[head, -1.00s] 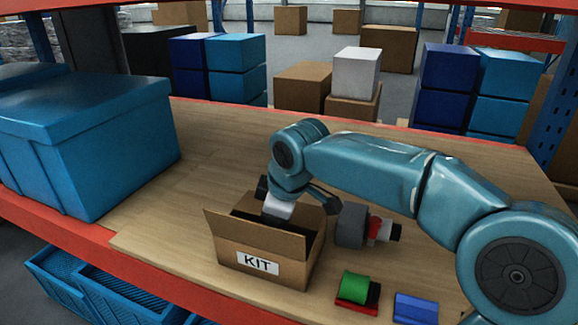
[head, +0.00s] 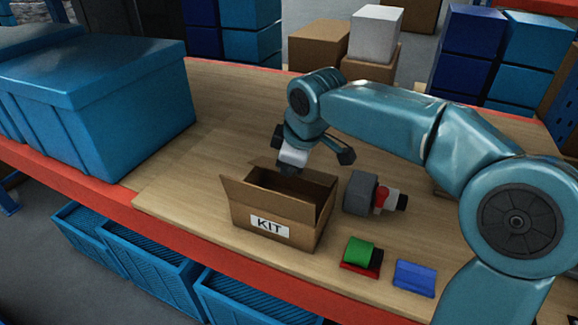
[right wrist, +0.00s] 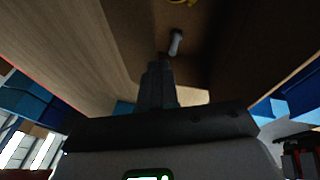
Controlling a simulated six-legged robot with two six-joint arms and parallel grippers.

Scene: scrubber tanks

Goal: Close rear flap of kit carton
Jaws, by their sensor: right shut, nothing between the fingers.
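The kit carton (head: 258,213) is a small brown box with a white KIT label, standing on the wooden bench top. Its left flap (head: 238,192) stands up and leans outward, and its top shows a dark opening. My right gripper (head: 291,166) is shut and empty, pointing down over the carton's rear edge. The gripper and wrist partly cover the rear side, so I cannot tell the rear flap's angle or whether the fingers touch it. In the right wrist view the closed fingers (right wrist: 158,85) show against brown cardboard. My left gripper is not in view.
A grey and red cylindrical item (head: 362,194) lies close to the carton's right. A green roll (head: 361,251) and a blue block (head: 414,277) are in front of it. A large blue bin (head: 95,100) stands at the left. Bench between bin and carton is clear.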

